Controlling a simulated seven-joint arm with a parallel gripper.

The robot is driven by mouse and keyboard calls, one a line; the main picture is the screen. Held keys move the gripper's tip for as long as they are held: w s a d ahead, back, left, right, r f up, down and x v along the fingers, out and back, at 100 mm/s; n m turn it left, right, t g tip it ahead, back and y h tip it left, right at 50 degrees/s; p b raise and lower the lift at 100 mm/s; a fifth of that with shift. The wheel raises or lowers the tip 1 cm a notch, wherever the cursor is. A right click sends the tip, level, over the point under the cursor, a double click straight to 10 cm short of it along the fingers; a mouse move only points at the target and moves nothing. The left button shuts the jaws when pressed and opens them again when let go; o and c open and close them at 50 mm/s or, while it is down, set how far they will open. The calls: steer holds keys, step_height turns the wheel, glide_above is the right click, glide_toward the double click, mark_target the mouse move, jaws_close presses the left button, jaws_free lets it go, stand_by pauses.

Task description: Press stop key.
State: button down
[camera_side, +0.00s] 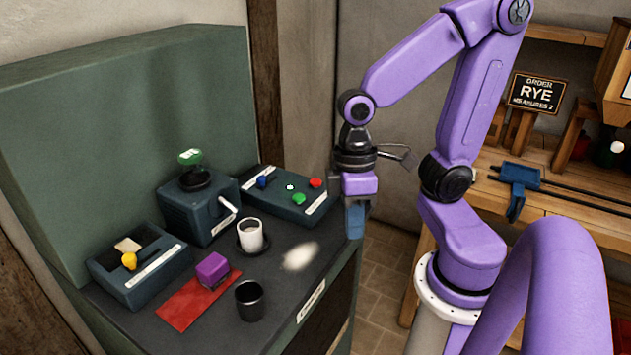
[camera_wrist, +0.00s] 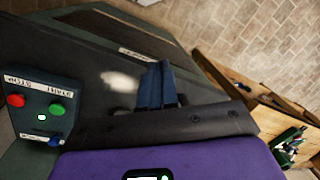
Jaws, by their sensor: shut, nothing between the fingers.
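The key box (camera_side: 262,205) is a dark blue-grey panel at the back right of the cabinet top. Its red key (camera_side: 316,183) sits near the right end, beside a green key (camera_side: 298,198). In the wrist view the red key (camera_wrist: 16,100) is at the far left; the label strip (camera_wrist: 40,86) seems to read STOP by red and START by green. A blue knob (camera_side: 262,182) and a small lit light (camera_side: 290,187) are also on the box. My gripper (camera_side: 355,222) is shut and empty, pointing down right of the box, apart from it; its blue fingers show in the wrist view (camera_wrist: 158,80).
A white cup (camera_side: 251,236), a dark cup (camera_side: 250,300), a purple block (camera_side: 212,269) on a red mat (camera_side: 190,305), a grinder-like box (camera_side: 197,212) and a yellow-knobbed box (camera_side: 140,270) stand on the cabinet. Pale powder (camera_side: 300,256) lies near its right edge. A wooden bench (camera_side: 560,190) stands right.

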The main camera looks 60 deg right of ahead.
steer(key=w+d+m+y, duration=0.2)
steer(key=w+m, duration=0.4)
steer(key=m, duration=0.1)
step_height(320, 180, up, 2)
steer(key=m+t+y, duration=0.3)
steer(key=m+t, duration=0.5)
steer(key=m, duration=1.1)
glide_above(320, 181)
steer(key=shift+w+r, duration=0.1)
steer(key=shift+r, duration=0.1)
steer(key=shift+f, duration=4.4)
steer(key=shift+f, duration=0.1)
steer(key=shift+f, duration=0.35)
